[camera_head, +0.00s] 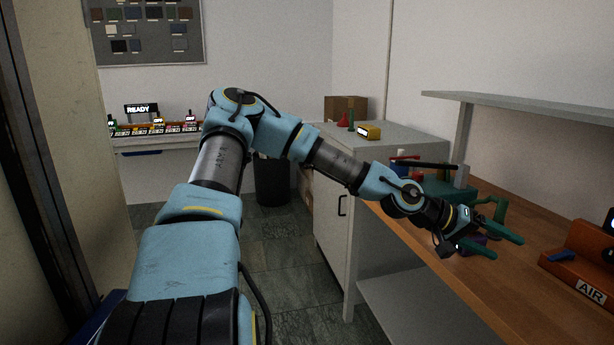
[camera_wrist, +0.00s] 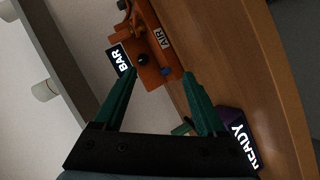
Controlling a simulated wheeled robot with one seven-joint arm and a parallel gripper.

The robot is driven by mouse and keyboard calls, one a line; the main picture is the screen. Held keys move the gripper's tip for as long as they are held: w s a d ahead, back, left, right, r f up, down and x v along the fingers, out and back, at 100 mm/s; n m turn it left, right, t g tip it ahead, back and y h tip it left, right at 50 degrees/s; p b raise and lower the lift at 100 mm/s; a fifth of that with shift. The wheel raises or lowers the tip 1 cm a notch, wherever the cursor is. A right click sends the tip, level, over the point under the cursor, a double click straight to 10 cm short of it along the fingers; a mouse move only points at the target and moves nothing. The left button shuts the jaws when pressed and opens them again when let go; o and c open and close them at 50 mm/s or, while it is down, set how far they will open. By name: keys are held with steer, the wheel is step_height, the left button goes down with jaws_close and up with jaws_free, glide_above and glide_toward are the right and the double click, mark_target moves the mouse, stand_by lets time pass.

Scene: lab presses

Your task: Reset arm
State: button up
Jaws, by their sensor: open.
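My arm stretches across the head view from the lower left to the right, bent at a high elbow. My gripper (camera_head: 505,246) is at its end, above the wooden bench (camera_head: 480,312). Its two green fingers are apart with nothing between them. In the wrist view, my gripper (camera_wrist: 153,82) is also open and empty. Beyond its fingertips is an orange press marked AIR (camera_wrist: 155,60), which also shows at the right edge of the head view (camera_head: 585,262).
A green press (camera_head: 455,194) stands on the bench behind my wrist. A purple thing with a READY display (camera_wrist: 240,138) is close to the right finger. A grey shelf (camera_head: 530,105) hangs above the bench. A white cabinet (camera_head: 340,215) and dark bin (camera_head: 272,182) stand further back.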

steer(key=a+f+t+y+b, duration=0.1)
steer(key=a+f+y, duration=0.3)
steer(key=a+f, duration=0.4)
steer(key=a+f+y+b, duration=0.1)
steer(key=a+f+y, duration=0.35)
steer(key=a, duration=0.65)
steer(key=a+r+n+t+y+b, duration=0.1)
steer(key=a+r+n+y, duration=0.1)
steer(key=a, duration=1.1)
steer(key=s+a+r+n+t+y+b, duration=0.1)
steer(key=a+r, duration=0.4)
steer(key=a, duration=0.8)
steer(key=n+y+b, duration=0.1)
steer(key=n, duration=0.1)
steer(key=shift+s+a+r+n+t, duration=0.15)
steer(key=shift+s+a+n+t, duration=0.15)
steer(key=shift+a, duration=0.05)
steer(key=shift+c, duration=0.2)
